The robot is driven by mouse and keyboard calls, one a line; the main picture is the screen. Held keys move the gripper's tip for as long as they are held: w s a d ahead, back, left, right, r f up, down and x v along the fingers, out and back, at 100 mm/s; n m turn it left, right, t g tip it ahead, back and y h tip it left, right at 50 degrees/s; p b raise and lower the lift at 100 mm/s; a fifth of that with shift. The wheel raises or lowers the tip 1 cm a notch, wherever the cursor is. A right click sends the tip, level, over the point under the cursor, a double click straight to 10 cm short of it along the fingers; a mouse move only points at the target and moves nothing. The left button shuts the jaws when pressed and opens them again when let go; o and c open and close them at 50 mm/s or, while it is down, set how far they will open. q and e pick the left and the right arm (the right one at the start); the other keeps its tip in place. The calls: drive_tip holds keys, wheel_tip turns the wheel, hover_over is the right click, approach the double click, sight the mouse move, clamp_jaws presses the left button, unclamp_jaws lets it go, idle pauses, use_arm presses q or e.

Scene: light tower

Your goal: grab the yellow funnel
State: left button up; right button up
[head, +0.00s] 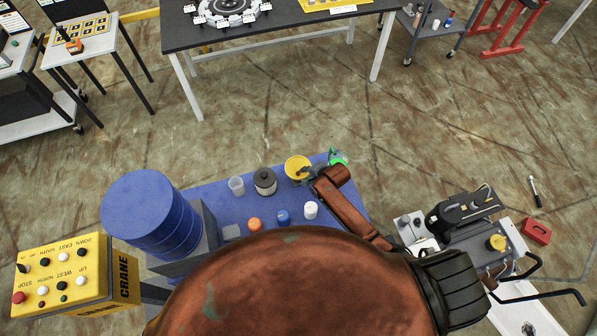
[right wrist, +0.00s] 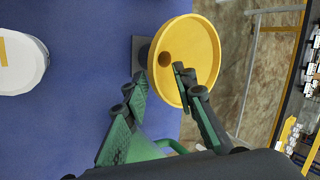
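The yellow funnel (head: 297,167) stands near the far edge of the blue tabletop. In the right wrist view, the funnel (right wrist: 203,50) shows its round yellow mouth with a dark hole inside. My right gripper (head: 309,172) is at the funnel's right side in the head view. In the right wrist view, the gripper (right wrist: 158,80) is open. One fingertip is outside the near rim and the other overlaps the funnel's mouth, so the rim lies between them. I cannot tell whether the fingers touch it. My left gripper is not in view.
On the blue table (head: 208,193) are a clear cup (head: 236,186), a dark canister (head: 265,181), and orange, blue and white (head: 310,210) small containers. A blue barrel (head: 150,215) and yellow crane box (head: 75,270) are at left.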

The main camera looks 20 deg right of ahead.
sight(298, 173)
drive_tip(key=shift+x, duration=1.15)
drive_tip(key=shift+c, duration=0.4)
clamp_jaws()
